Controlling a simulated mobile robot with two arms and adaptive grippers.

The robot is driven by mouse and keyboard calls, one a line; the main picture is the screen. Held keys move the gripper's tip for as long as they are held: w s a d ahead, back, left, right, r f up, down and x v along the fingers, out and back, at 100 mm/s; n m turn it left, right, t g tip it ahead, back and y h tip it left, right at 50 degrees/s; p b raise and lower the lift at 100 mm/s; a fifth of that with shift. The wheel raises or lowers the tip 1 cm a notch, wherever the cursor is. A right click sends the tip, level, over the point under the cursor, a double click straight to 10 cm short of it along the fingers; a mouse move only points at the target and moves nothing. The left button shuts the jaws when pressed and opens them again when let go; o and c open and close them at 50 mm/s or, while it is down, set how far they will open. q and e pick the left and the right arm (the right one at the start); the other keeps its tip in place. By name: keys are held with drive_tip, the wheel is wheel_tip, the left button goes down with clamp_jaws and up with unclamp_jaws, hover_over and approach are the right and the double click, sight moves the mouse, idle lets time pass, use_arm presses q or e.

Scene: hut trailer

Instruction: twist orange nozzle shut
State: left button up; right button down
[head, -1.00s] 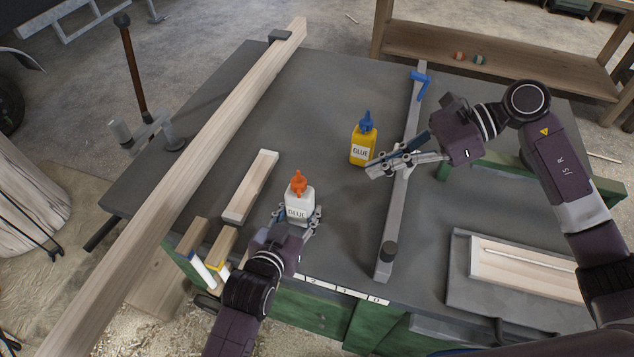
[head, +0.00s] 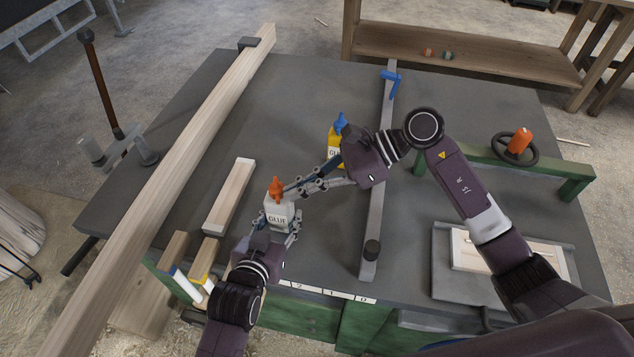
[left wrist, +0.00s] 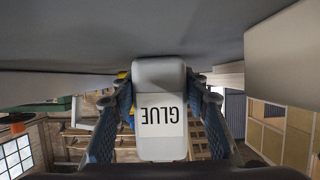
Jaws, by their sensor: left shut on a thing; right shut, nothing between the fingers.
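A white glue bottle (head: 279,212) with an orange nozzle (head: 276,187) stands upright at the near middle of the grey workbench. My left gripper (head: 283,228) is shut around the bottle's body. The left wrist view shows the bottle (left wrist: 160,108) between its two fingers, with the nozzle out of sight. My right gripper (head: 290,190) is shut and empty, its fingertips pointing left just to the right of the orange nozzle. I cannot tell whether the fingertips touch the nozzle.
A yellow glue bottle (head: 334,150) with a blue nozzle stands behind my right gripper, partly hidden. A long bar clamp (head: 377,200) lies to the right. A short wood block (head: 230,196) lies left of the white bottle, and a long plank (head: 190,150) runs along the bench's left.

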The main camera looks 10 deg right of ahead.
drive_tip(key=shift+a, duration=0.25)
drive_tip(key=shift+s+a+m+t, duration=0.2)
drive_tip(key=shift+a+m+t, duration=0.2)
drive_tip(key=shift+m+t, duration=0.2)
drive_tip(key=shift+s+a, duration=0.2)
drive_tip(key=shift+a, duration=0.3)
drive_tip(key=shift+w+d, duration=0.1)
drive_tip(key=shift+w, duration=0.05)
